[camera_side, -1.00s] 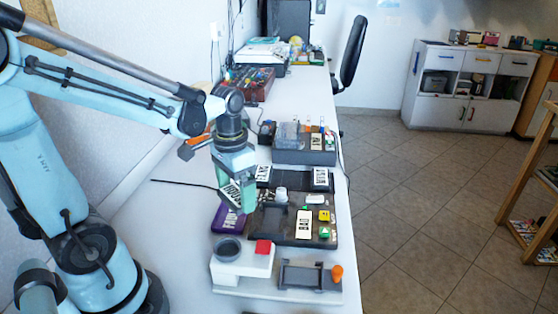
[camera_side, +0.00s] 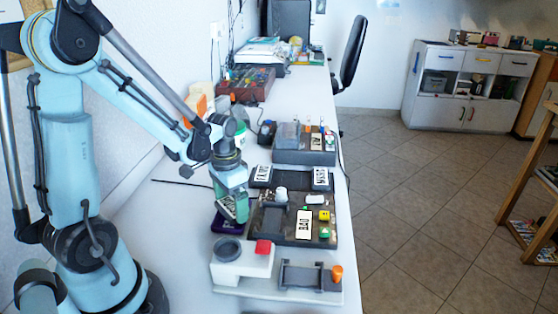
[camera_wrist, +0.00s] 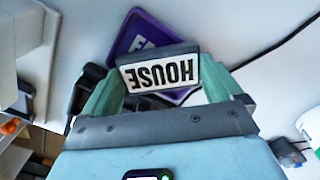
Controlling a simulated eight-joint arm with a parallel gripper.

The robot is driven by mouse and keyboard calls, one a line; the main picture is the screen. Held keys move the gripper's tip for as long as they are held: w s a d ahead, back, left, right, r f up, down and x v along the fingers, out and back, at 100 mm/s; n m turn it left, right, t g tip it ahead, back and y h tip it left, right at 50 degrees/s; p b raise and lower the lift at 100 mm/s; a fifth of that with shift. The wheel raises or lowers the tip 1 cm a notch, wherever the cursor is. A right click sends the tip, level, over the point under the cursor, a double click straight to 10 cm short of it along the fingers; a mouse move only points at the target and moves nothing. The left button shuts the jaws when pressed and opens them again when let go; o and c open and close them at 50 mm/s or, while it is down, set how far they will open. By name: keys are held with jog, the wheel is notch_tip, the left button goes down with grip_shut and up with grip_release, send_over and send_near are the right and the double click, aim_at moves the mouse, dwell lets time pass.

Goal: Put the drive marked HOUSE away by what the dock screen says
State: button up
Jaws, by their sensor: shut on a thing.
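The drive marked HOUSE (camera_wrist: 160,73) is a dark block with a white label, upside down in the wrist view. My gripper (camera_wrist: 165,88) is shut on it, with a green finger at each side. In the side view the drive (camera_side: 226,207) hangs tilted from my gripper (camera_side: 236,206), over or just in front of a purple block (camera_side: 228,224). That purple block (camera_wrist: 138,35) lies beyond the drive in the wrist view, its lettering partly hidden. A dark unit (camera_side: 270,222) right of my gripper bears a white plate reading BAD (camera_side: 303,225); I cannot tell whether this is the dock screen.
Behind the dark unit are two white labels (camera_side: 262,175) (camera_side: 321,176), too small to read surely. A grey box unit (camera_side: 290,156) stands farther back. In front is a white base (camera_side: 235,282) with a red button (camera_side: 263,247) and an orange knob (camera_side: 337,272).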

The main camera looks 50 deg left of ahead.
aim_at(231, 206)
jog(key=shift+f, duration=0.15)
jog(key=o, duration=0.9)
notch_tip(231, 206, up, 12)
jog(key=d+t, duration=0.7)
jog(key=d, duration=0.4)
jog(key=shift+s, duration=0.1)
